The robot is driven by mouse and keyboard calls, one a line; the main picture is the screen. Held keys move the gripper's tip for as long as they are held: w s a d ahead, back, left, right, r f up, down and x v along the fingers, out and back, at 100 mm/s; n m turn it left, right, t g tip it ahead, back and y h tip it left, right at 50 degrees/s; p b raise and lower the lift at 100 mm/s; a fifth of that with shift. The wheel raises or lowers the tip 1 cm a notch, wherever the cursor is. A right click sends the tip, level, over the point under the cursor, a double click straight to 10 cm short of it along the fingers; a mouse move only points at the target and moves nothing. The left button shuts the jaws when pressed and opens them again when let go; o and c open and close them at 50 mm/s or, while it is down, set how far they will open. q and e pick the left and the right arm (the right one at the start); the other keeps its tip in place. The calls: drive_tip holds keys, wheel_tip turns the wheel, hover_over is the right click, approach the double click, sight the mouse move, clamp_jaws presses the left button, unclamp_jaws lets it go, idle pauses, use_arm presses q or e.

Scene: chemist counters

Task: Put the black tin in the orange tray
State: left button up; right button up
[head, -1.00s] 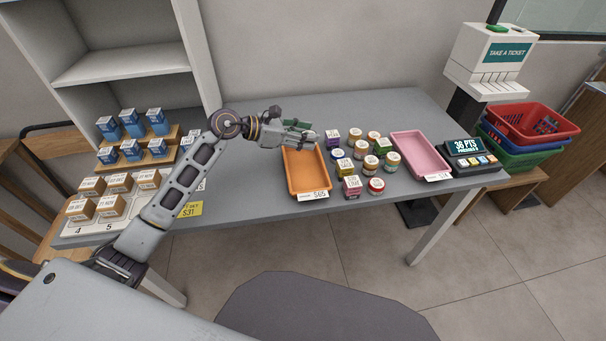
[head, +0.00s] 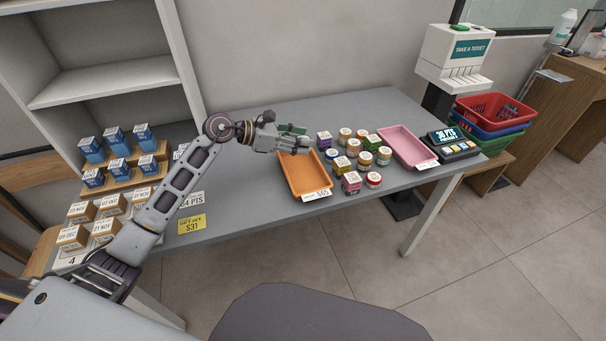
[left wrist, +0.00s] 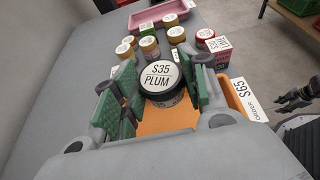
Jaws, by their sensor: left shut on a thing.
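The black tin (left wrist: 163,98) shows in the left wrist view, with a white lid label reading "$35 PLUM". My left gripper (head: 293,136) is shut on it, with green finger pads on either side. In the head view the fingers hide the tin. The gripper is over the far end of the orange tray (head: 303,178), which also shows beneath the tin in the left wrist view (left wrist: 165,120). The open part of the tray looks empty. A dark part at the right edge of the left wrist view may be my right gripper; its jaws are unclear.
Several small jars and boxes (head: 352,162) stand just right of the orange tray. A pink tray (head: 408,148) and a points display (head: 452,143) lie farther right. Blue and brown boxes fill the left end. The grey counter (head: 240,205) is bare around the tray's left side.

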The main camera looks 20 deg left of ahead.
use_arm(q)
drive_tip(key=shift+f, duration=0.1)
hover_over(299, 174)
wheel_tip(299, 174, down, 5)
drive_tip(key=shift+r, duration=0.1)
drive_tip(key=shift+f+b, duration=0.3)
drive_tip(key=shift+f, duration=2.25)
use_arm(e)
drive_tip(key=shift+w+a+r, duration=0.35)
drive_tip(key=shift+w+r, duration=0.05)
drive_tip(key=shift+r, duration=0.2)
drive_tip(key=shift+w+a+r, duration=0.35)
drive_tip(key=shift+r, duration=0.25)
